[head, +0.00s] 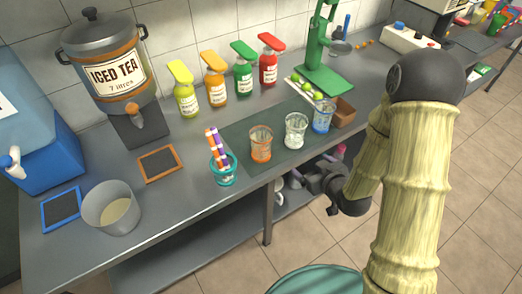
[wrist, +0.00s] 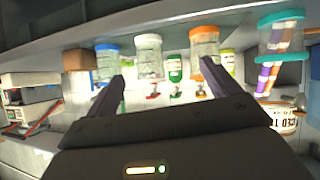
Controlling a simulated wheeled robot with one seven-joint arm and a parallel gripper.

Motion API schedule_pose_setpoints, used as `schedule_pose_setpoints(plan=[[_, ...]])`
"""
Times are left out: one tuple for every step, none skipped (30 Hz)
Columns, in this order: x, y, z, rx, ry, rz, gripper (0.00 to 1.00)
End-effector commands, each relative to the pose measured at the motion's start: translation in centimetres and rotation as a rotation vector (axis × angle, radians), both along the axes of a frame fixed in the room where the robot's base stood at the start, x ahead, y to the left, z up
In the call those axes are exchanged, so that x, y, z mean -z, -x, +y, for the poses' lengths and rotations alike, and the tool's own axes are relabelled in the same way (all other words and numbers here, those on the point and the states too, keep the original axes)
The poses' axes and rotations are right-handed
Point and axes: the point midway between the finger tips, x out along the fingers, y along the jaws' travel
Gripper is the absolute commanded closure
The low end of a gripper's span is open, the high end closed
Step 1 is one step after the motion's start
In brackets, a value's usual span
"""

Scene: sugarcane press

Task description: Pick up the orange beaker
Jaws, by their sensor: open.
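The orange beaker (head: 261,146), a clear cup with orange bands, stands upright on a dark mat (head: 238,132) near the counter's front edge. My gripper (head: 306,176) is in front of the counter, right of and nearer than the beaker, apart from it. In the wrist view, which looks upside down, the orange beaker (wrist: 203,48) shows near the right fingertip. My gripper (wrist: 163,66) is open there, its fingers spread with nothing between them; a white-rimmed beaker (wrist: 148,58) lies beyond the gap.
The white-rimmed beaker (head: 296,131) and a blue beaker (head: 322,117) stand right of the orange one. A teal cup with striped straws (head: 223,170) stands close to its left. Bottles (head: 216,82) stand behind. The counter edge lies near my gripper.

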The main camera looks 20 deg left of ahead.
Motion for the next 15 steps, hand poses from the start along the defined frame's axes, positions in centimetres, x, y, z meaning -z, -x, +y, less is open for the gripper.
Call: schedule_pose_setpoints(plan=[[1.5, 0.4, 1.2, -0.032, -0.037, -0.028, 0.12], [1.8, 0.6, 1.8, -0.048, -0.062, -0.051, 0.12], [2.2, 0.9, 2.5, -0.067, -0.096, -0.080, 0.12], [2.5, 1.2, 3.1, -0.082, -0.123, -0.102, 0.12], [2.8, 1.5, 3.6, -0.092, -0.151, -0.123, 0.12], [3.2, 1.9, 4.3, -0.107, -0.189, -0.150, 0.12], [3.4, 2.2, 4.7, -0.116, -0.217, -0.171, 0.12], [3.6, 2.6, 5.1, -0.123, -0.247, -0.190, 0.12], [3.8, 3.0, 5.5, -0.128, -0.286, -0.215, 0.12], [3.9, 3.3, 5.7, -0.131, -0.313, -0.234, 0.12], [4.0, 3.6, 5.9, -0.132, -0.338, -0.251, 0.12], [4.1, 4.0, 6.1, -0.132, -0.370, -0.270, 0.12], [4.1, 4.2, 6.1, -0.131, -0.390, -0.283, 0.12], [4.1, 4.4, 6.2, -0.129, -0.407, -0.295, 0.12], [4.0, 4.6, 6.3, -0.127, -0.425, -0.307, 0.12]])
